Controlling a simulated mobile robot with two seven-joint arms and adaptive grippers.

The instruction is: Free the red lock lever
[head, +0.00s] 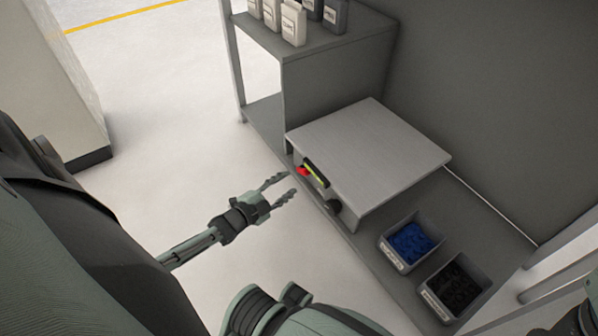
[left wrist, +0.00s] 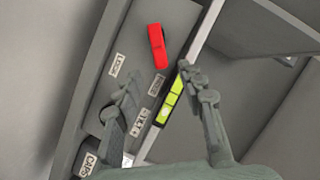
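The red lock lever (head: 303,171) is on the front face of a grey box-like unit (head: 372,150). In the left wrist view the lever (left wrist: 157,46) lies beyond my fingertips, near the top middle. A label that reads LOCK (left wrist: 117,65) is to its left, and another small label (left wrist: 155,86), hard to read, is below it. My left gripper (head: 284,183) is open and empty, its fingers pointing at the unit's front. In the left wrist view its two fingers (left wrist: 160,76) are spread apart, short of the lever. My right gripper is not in view.
A yellow-green striped dark handle (head: 316,173) is beside the lever, and a dark knob (head: 333,206) is lower right. Bins of blue (head: 383,256) and dark parts (head: 428,296) stand to the right. A shelf (head: 300,48) with bottles is behind. Floor in front is clear.

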